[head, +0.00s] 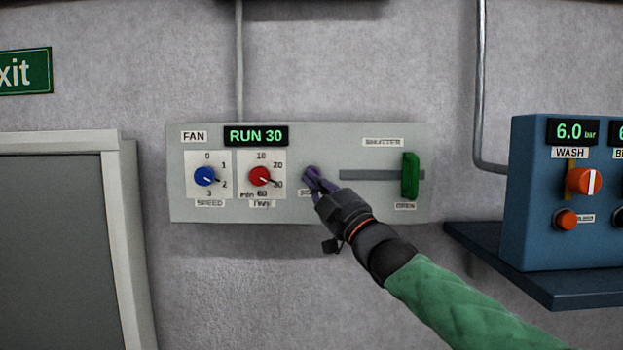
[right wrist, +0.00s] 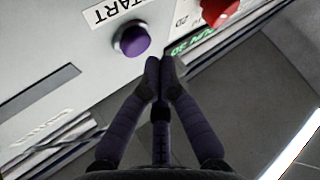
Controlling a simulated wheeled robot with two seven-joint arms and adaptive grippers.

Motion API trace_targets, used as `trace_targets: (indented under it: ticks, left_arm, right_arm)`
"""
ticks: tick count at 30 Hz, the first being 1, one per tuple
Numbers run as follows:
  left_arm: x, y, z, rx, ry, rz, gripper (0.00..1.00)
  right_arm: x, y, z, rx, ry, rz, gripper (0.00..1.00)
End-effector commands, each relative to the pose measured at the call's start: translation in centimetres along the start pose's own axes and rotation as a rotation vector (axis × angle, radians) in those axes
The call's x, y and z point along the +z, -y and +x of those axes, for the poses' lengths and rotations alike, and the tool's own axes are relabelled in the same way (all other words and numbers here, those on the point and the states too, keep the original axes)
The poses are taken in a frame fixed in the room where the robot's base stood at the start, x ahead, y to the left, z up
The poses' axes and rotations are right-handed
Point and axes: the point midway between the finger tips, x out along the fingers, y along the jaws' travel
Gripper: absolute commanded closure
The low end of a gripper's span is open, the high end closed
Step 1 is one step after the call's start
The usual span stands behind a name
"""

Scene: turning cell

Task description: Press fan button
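The fan panel (head: 300,210) is a light grey box on the wall in the head view. Its purple round button (right wrist: 132,40), beside a START label, shows in the right wrist view. In the head view the button is largely covered by my right gripper (head: 312,178). That gripper has purple fingers, and its tips are together with nothing between them in the right wrist view (right wrist: 161,65). The tips are close beside the button; I cannot tell whether they touch it. The fan display (head: 256,136) reads RUN 30. My left gripper is not in view.
A blue speed dial (head: 205,176) and red time dial (head: 260,176) sit left of my gripper. A green shutter lever (head: 410,176) stands at its slot's right end. A blue wash box (head: 540,220) on a shelf is at right.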

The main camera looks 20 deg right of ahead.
Motion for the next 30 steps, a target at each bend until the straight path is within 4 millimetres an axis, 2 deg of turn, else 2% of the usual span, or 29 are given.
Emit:
trace_targets:
  ticks: [15,30]
  left_arm:
    - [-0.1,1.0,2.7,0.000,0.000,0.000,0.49]
    - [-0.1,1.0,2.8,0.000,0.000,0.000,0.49]
  right_arm:
    - [-2.7,1.3,-3.1,0.000,-0.002,0.001,1.00]
    - [-3.0,1.3,-3.2,0.000,-0.001,0.000,1.00]
